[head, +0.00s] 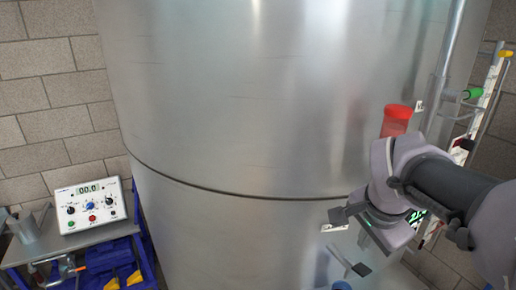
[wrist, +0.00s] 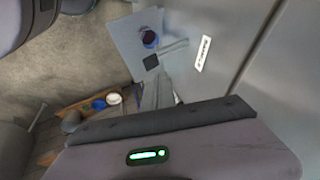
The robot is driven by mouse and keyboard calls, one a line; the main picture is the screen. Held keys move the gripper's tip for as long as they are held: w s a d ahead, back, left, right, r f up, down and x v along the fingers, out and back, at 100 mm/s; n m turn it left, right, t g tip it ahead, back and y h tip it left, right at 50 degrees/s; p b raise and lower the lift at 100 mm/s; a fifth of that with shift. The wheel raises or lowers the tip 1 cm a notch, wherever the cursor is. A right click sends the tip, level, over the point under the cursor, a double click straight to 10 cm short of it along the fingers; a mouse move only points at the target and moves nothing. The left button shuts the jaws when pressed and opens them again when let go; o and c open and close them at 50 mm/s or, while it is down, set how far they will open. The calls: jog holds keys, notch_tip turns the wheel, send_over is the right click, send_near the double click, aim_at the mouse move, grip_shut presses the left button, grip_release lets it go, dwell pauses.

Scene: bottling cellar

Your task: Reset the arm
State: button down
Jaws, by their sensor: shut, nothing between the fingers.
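My gripper (head: 360,268) hangs low at the right in the head view, in front of the steel tank (head: 240,120). It points down and its fingers are shut with nothing between them. In the wrist view, the gripper (wrist: 155,65) shows above the dark edge of its body, which has a green light. A small blue cup (wrist: 150,38) with dark contents stands on a pale grey plate (wrist: 124,32) beyond the fingertips. The cup also shows at the bottom edge of the head view (head: 341,285), below the fingers and apart from them.
A red cylinder (head: 396,118) is at the tank's right side, close behind my arm. Pipes with a green fitting (head: 473,93) stand far right. A white meter box (head: 88,204) and blue crates (head: 95,275) are at lower left. A wooden tray (wrist: 85,108) holds small containers.

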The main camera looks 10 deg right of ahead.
jog(key=shift+f, duration=0.15)
jog(key=s+a+f+n+y+b, duration=0.1)
jog(key=s+a+f+n+b, duration=0.2)
jog(key=f+b, duration=0.6)
jog(key=s+a+f+n+t+y+b, duration=0.1)
jog(key=s+a+f+n+b, duration=0.2)
jog(key=f+b, duration=0.7)
jog(key=s+a+f+n+t+y+b, duration=0.1)
jog(key=s+a+f+n+b, duration=0.3)
jog(key=a+f+b, duration=0.5)
notch_tip(320, 180, down, 3)
jog(key=shift+s+a+r+y+b, duration=0.15)
jog(key=shift+s+a+y+b, duration=0.35)
jog(key=shift+s, duration=0.7)
